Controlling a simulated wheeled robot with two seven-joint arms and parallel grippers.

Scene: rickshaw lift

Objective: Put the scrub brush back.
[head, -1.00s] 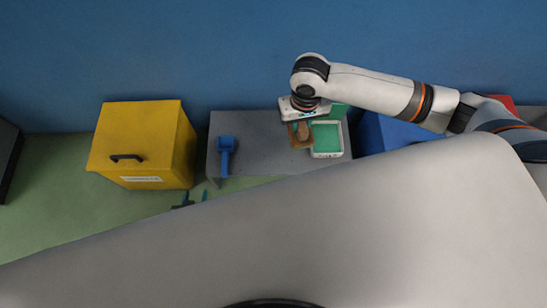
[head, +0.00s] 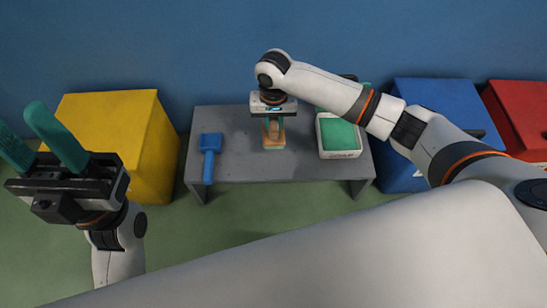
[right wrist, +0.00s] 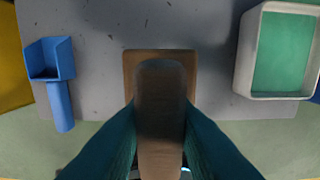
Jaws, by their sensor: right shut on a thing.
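The scrub brush (head: 273,141) has a brown block and a wooden handle. It is over the grey bench (head: 240,168), between the blue scoop and the white tray. My right gripper (head: 273,126) is above it, shut on its handle. In the right wrist view the brush (right wrist: 160,62) stands out between the green fingers (right wrist: 160,118). I cannot tell whether its block touches the bench. My left gripper (head: 20,120) is open and empty at the far left, its green fingers apart.
A blue scoop (head: 210,155) lies left of the brush. A white tray (head: 341,154) with a green inside stands to the right. A yellow box (head: 152,150) is left of the bench; blue (head: 440,105) and red (head: 515,130) boxes are to the right.

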